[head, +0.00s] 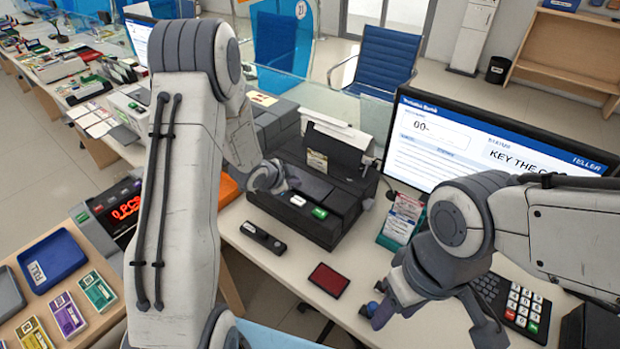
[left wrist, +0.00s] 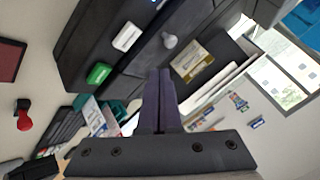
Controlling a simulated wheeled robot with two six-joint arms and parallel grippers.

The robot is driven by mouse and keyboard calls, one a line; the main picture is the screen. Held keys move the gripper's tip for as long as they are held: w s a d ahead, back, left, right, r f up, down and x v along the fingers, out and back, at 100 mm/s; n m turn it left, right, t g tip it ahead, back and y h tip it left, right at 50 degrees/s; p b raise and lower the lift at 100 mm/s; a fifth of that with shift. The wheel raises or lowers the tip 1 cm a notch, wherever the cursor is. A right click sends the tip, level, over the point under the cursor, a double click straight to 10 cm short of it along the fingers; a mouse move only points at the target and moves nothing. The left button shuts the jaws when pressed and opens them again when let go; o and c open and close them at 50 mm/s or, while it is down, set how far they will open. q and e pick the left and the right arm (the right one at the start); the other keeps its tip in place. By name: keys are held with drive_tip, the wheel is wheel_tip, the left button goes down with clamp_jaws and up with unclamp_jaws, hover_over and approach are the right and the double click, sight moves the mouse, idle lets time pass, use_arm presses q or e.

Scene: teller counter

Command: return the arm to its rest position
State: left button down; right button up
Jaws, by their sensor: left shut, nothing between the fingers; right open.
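My left arm (head: 185,190) reaches in from the left over the counter. Its gripper (head: 283,184) is above the dark printer (head: 335,210), partly hidden by its own wrist. In the left wrist view its dark fingers (left wrist: 160,100) are together with nothing between them. Beyond them are the printer's green button (left wrist: 98,74) and white button (left wrist: 127,36); I cannot tell whether the fingertips touch the printer. My right gripper (head: 380,306) is open and empty, low over the counter in front of the monitor and left of the keypad.
A monitor (head: 450,140) and a keypad (head: 522,308) stand at the right. A red pad (head: 328,280) and a small black device (head: 262,238) lie before the printer. A card holder (head: 401,220) stands beside it. A blue tray (head: 52,260) is at the left. Bare counter surrounds the red pad.

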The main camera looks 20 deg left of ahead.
use_arm(q)
drive_tip(key=s+d+r+n+g+y, duration=0.1)
drive_tip(key=s+d+r+n+g, duration=0.25)
drive_tip(key=s+d+r, duration=0.85)
drive_tip(key=s+d+r+g, duration=0.1)
drive_tip(key=s+d+g, duration=0.1)
drive_tip(key=s, duration=1)
drive_tip(key=s+d+r+n+g, duration=0.1)
drive_tip(key=s+d+g, duration=0.2)
drive_tip(key=s, duration=0.8)
drive_tip(key=shift+s+d+b, duration=0.35)
drive_tip(key=shift+d, duration=0.4)
drive_tip(key=shift+g, duration=0.25)
